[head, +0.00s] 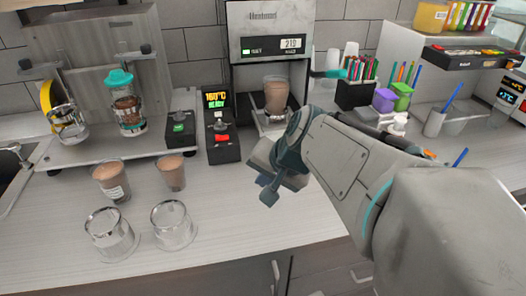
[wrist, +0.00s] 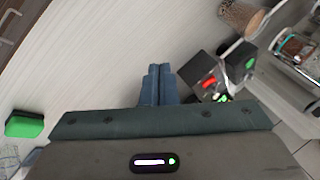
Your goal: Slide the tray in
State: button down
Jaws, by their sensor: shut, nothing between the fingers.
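The cup sealer (head: 268,45) stands at the back middle of the counter, its display reading 210. A cup of brown drink (head: 276,92) stands in its opening. My gripper (head: 268,195) is shut and empty over the counter, in front of the sealer and apart from the tray. Its closed fingers also show in the wrist view (wrist: 159,82). I cannot make out the tray in the wrist view.
A black control box (head: 221,143) with a red switch stands left of the sealer. Two filled cups (head: 111,182) and two upturned clear cups (head: 172,226) stand at the front left.

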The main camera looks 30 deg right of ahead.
jog(key=w+d+f+m+t+h+b, duration=0.1)
jog(key=d+m+t+b, duration=0.1)
jog(key=d+m, duration=0.35)
jog(key=w+d+f+m+t+h+b, duration=0.1)
jog(key=d+f+m+b, duration=0.1)
jog(key=d+m, duration=0.35)
jog(key=shift+n, duration=0.8)
jog(key=x, duration=0.3)
jog(key=d+b+x, duration=0.1)
jog(key=x, duration=0.2)
jog(key=b+x, duration=0.1)
jog(key=x, duration=0.2)
jog(key=shift+w+d+f, duration=0.15)
jog(key=shift+d+f, duration=0.15)
jog(key=shift+d, duration=0.05)
jog(key=shift+w+r, duration=0.25)
jog(key=shift+w, duration=0.95)
jog(key=shift+w+d+p, duration=0.1)
jog(key=shift+w+p, duration=0.25)
jog(key=shift+w, duration=0.45)
